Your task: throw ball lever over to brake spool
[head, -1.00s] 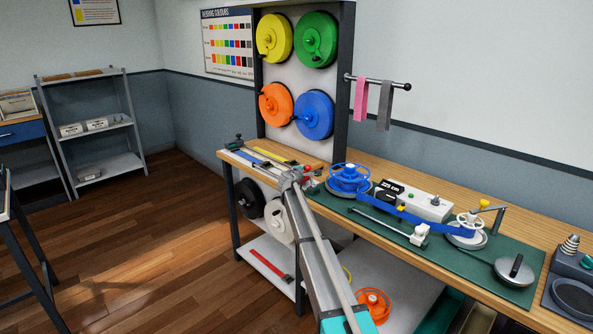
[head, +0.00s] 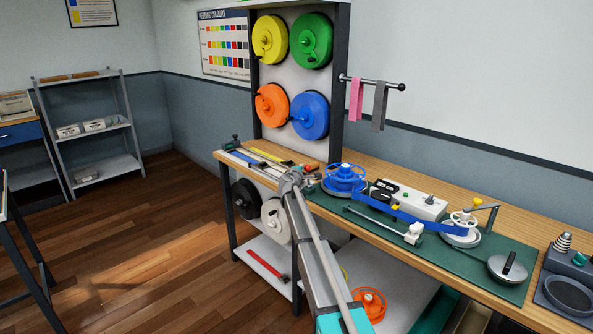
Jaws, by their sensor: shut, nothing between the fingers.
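A white box (head: 422,206) stands on the green mat, with a small dark lever (head: 430,199) rising from its top. A blue spool (head: 344,178) stands left of it and a white spool (head: 463,225) right of it. A blue strap (head: 405,217) runs between the spools in front of the box. A yellow knob (head: 478,201) sits by a grey bracket beside the white spool. I cannot tell which lever is the ball lever or which spool is the brake spool. My gripper (head: 311,181) is shut and empty, left of the blue spool; its fingers are small and partly hidden.
The workbench (head: 365,168) carries a green mat (head: 375,232) and a measuring rod (head: 375,224). A round grey weight (head: 507,268) sits at the right. Coloured reels hang on the board behind. Pink and grey straps (head: 379,106) hang from a rail. Floor at left is open.

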